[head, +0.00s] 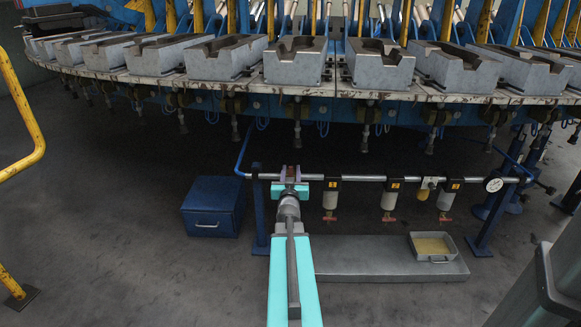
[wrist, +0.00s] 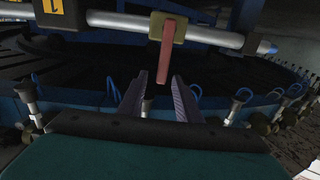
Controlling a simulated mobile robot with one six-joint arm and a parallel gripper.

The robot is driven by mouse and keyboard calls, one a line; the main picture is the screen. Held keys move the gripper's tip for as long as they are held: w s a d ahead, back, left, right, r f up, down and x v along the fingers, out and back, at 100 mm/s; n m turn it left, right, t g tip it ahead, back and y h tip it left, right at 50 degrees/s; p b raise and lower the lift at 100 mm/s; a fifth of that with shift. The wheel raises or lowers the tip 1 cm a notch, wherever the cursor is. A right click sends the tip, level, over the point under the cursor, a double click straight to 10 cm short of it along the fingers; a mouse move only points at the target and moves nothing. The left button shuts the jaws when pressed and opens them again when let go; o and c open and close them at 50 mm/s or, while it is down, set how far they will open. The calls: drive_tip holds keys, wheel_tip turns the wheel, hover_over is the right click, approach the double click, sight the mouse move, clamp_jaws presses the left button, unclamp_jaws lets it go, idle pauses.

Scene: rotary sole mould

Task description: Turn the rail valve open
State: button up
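The rail valve shows in the wrist view as a brass-coloured body (wrist: 168,27) on a grey pipe, with a flat red lever (wrist: 166,52). The lever stands roughly across the pipe. My gripper (wrist: 159,76) is open, with one finger on each side of the lever's free end in the picture. A gap shows on both sides; I cannot tell how deep the lever reaches between the fingers. In the head view my gripper (head: 290,174) is at the left part of the rail (head: 355,178) and mostly hides the valve.
Several filter units (head: 388,197) hang from the rail to the right, with a gauge (head: 494,185) beyond. A blue box (head: 213,206) stands on the floor at left. A tray (head: 432,247) sits on a grey platform (head: 360,259). The mould carousel (head: 225,58) spans above.

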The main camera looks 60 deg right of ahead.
drive_tip(key=shift+b+x, duration=0.65)
drive_tip(key=shift+x, duration=2.5)
drive_tip(key=shift+c, duration=0.4)
clamp_jaws()
drive_tip(key=shift+a, duration=0.25)
drive_tip(key=shift+s+d+r, duration=0.15)
drive_tip(key=shift+s+d, duration=0.05)
drive_tip(key=shift+d, duration=0.2)
